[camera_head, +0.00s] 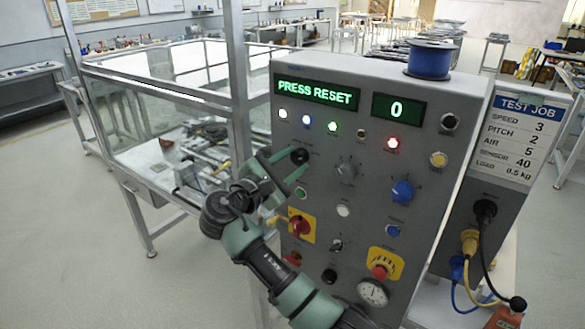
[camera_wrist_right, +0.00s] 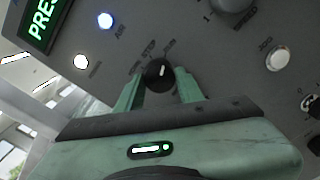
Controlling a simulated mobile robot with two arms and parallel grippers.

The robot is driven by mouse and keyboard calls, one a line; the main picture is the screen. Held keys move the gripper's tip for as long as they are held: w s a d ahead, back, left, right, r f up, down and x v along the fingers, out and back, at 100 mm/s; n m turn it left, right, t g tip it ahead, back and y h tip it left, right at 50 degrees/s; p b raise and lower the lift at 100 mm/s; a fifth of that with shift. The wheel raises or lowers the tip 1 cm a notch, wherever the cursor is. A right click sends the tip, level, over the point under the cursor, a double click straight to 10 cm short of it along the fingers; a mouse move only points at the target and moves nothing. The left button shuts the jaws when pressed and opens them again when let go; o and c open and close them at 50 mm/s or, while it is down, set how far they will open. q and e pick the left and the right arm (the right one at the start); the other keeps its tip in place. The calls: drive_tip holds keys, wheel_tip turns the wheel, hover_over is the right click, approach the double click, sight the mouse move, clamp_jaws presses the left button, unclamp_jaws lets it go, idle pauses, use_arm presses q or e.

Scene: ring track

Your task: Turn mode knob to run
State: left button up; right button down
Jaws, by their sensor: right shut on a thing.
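The mode knob (camera_head: 299,156) is a small black knob at the upper left of the grey control panel (camera_head: 330,215). My right gripper (camera_head: 296,162) reaches it from the lower left, its two green fingers on either side of it. In the right wrist view the knob (camera_wrist_right: 160,72) sits between the fingertips, and the gripper is shut on it. A short white mark on the knob points up and slightly right. Small labels around it include STEP; the others are hard to read. The display (camera_head: 317,91) reads PRESS RESET. My left gripper is not in view.
A counter display (camera_head: 397,108) shows 0. A lit red lamp (camera_head: 393,143), a blue knob (camera_head: 402,191), a red switch on yellow (camera_head: 299,226) and a red emergency button (camera_head: 380,270) share the panel. A glazed frame (camera_head: 180,95) stands close on the left.

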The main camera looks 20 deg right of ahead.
drive_tip(key=shift+m, duration=0.5)
drive_tip(key=c, duration=0.9)
unclamp_jaws()
drive_tip(key=b+v, duration=0.3)
drive_tip(key=v, duration=0.5)
